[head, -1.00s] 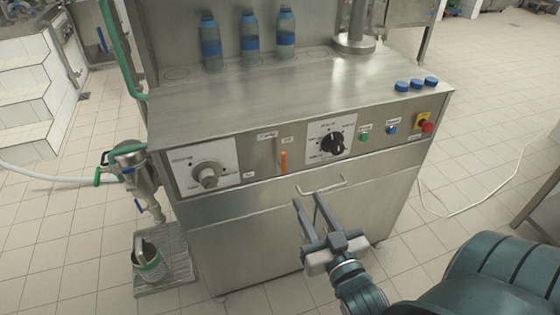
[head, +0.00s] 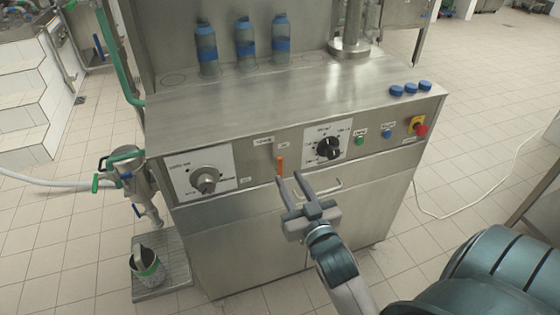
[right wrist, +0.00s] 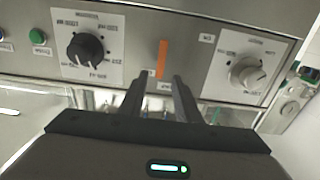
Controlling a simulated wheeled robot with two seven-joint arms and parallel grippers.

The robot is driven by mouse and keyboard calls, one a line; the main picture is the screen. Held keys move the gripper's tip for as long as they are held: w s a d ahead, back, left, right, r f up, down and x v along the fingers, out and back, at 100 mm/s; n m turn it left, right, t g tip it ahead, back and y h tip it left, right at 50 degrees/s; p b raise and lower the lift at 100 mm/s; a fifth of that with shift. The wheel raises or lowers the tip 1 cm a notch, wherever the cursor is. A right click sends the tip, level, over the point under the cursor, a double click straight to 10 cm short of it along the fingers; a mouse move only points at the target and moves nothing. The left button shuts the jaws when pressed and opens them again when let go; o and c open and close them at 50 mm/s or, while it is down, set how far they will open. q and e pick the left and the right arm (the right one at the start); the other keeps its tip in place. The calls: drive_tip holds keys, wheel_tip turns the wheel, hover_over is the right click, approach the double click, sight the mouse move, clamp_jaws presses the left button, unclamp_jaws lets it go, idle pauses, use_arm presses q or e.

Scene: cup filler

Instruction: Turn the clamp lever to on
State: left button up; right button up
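The clamp lever appears to be the small orange handle (head: 280,165) on the machine's front panel, between the grey knob and the black dial. It points roughly up and down. It also shows as an orange bar (right wrist: 162,59) in the right wrist view, just beyond the fingertips. Small labels sit near it, too blurred to read. My right gripper (head: 289,176) is open and empty, just below and in front of the lever. In the right wrist view its fingers (right wrist: 158,80) are apart, with the lever lined up between them. My left gripper is not in view.
A grey knob (head: 204,181) is left of the lever and a black dial (head: 328,148) right of it. A handle bar (head: 322,188) sits below the panel. Bottles (head: 245,45) and blue caps (head: 411,88) stand on top. A red stop button (head: 420,129) is far right.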

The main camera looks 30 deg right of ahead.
sight(281, 164)
drive_tip(key=x, duration=0.8)
drive_tip(key=shift+p, duration=0.35)
clamp_jaws()
